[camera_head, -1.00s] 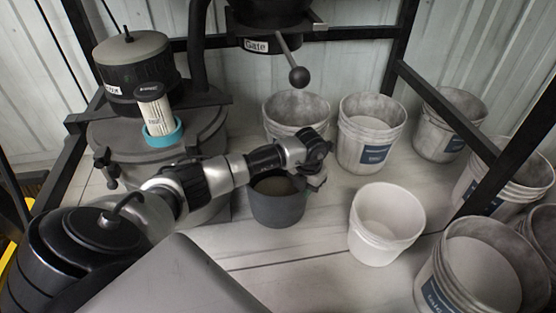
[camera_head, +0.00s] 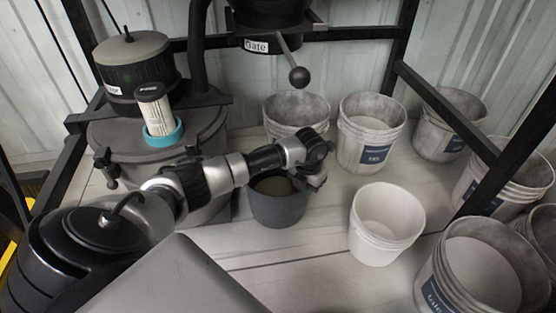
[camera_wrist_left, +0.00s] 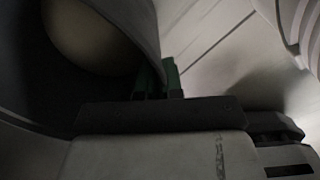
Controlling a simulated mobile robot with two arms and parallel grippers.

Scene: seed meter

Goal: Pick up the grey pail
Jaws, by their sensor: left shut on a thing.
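The grey pail (camera_head: 278,208) stands upright on the pale floor in the middle of the head view, dark grey with a tan content or bottom showing inside. My left gripper (camera_head: 316,180) is at the pail's right rim, reaching over it from the left, and is shut on the rim. In the left wrist view the pail's wall (camera_wrist_left: 135,20) runs between the green-tipped fingers (camera_wrist_left: 160,78). The fingertips are partly hidden by the rim and the wrist. My right gripper is not in view.
A white pail (camera_head: 386,224) stands just right of the grey one. Several labelled buckets (camera_head: 370,135) stand behind and to the right. A gate lever with a ball (camera_head: 299,76) hangs above. A dark drum with a filter (camera_head: 155,112) is at left, and a black frame post (camera_head: 510,150) at right.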

